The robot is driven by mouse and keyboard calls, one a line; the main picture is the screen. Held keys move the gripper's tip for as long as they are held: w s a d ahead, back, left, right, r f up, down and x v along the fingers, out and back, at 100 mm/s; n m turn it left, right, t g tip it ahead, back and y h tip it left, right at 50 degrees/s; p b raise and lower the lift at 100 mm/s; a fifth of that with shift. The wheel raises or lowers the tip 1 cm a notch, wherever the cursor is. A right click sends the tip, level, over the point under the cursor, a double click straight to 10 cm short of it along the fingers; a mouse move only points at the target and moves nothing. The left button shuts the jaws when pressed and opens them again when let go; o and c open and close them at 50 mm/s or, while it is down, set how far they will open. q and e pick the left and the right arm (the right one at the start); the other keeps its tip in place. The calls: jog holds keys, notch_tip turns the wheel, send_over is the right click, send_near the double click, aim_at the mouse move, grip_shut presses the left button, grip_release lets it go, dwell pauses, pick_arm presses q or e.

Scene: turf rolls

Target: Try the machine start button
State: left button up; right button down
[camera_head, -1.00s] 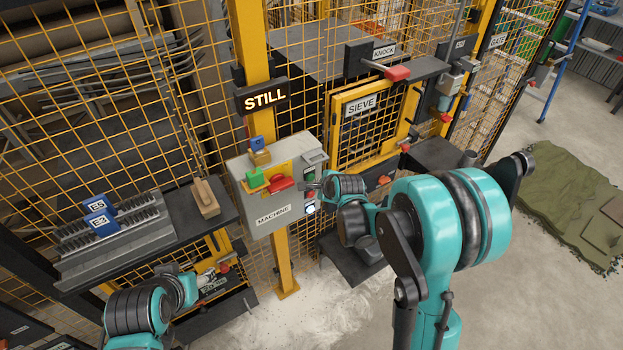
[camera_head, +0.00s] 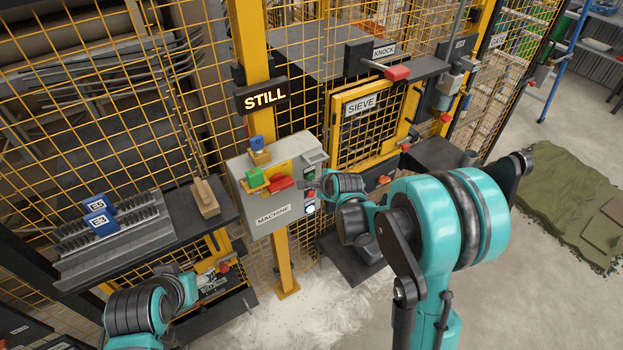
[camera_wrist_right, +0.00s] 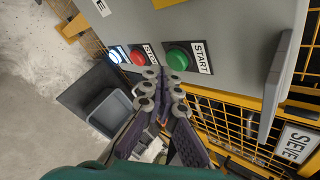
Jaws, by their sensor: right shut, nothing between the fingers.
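The grey machine box (camera_head: 240,198) hangs on a yellow post, labelled MACHINE. The green START button (camera_wrist_right: 178,58) is on its panel beside the red STOP button (camera_wrist_right: 137,57). A lit white button (camera_wrist_right: 115,55) sits past STOP. My right gripper (camera_wrist_right: 165,82) is shut and empty, its tips close to the lower side of START; I cannot tell if they touch. In the head view the right gripper (camera_head: 318,187) is at the box's right side. The sign (camera_head: 264,97) above reads STILL. My left gripper (camera_head: 205,284) is small and partly hidden at lower left.
The SIEVE door (camera_head: 363,108) and mesh fence stand right and behind. A shelf with E5 and E3 tags (camera_head: 97,213) is left.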

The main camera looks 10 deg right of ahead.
jog(key=shift+w, duration=0.2)
jog(key=shift+w+a, duration=0.2)
jog(key=shift+w, duration=0.2)
dwell(0.6)
jog(key=shift+s, duration=0.15)
dwell(0.3)
jog(key=shift+s+d+b, duration=0.3)
jog(key=shift+s, duration=0.35)
jog(key=s, duration=0.1)
jog(key=s+d, duration=0.1)
jog(key=s, duration=0.2)
jog(key=shift+s+d, duration=0.35)
dwell(0.6)
